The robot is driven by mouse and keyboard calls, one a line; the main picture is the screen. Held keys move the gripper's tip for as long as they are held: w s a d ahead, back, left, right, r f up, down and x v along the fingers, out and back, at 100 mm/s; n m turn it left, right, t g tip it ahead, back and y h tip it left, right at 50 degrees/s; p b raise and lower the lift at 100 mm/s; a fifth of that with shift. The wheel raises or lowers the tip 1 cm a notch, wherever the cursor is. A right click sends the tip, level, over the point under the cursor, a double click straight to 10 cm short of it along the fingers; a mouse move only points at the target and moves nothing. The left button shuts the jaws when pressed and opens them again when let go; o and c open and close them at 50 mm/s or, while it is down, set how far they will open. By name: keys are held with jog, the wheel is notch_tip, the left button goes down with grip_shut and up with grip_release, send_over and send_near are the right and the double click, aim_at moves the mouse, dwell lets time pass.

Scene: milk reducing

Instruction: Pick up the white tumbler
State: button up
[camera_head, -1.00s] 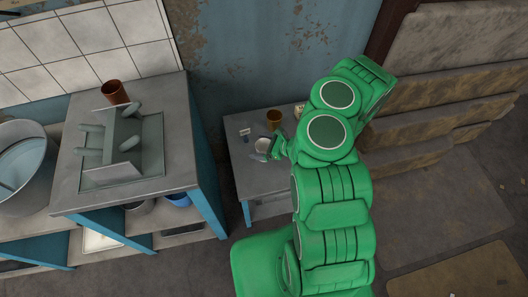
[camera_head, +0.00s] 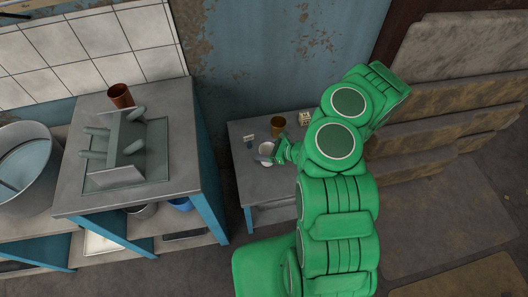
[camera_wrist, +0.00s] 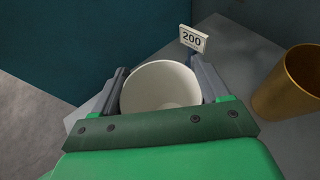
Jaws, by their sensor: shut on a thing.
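The white tumbler (camera_wrist: 160,84) is in the middle of the wrist view, with its round open rim facing the camera. My gripper (camera_wrist: 162,92) is shut on it, one finger on each side of its wall. In the head view the white tumbler (camera_head: 266,149) shows small over the low grey table, at the tip of my green arm, with my gripper (camera_head: 270,155) against it. Its lower part is hidden in the wrist view, and I cannot tell whether it touches the tabletop.
The low table (camera_head: 245,179) also bears a brown-gold cup (camera_head: 278,125), a small card reading 200 (camera_wrist: 193,39) and a small pale block (camera_head: 305,118).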

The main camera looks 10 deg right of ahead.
notch_tip(320, 180, up, 8)
dwell(0.5)
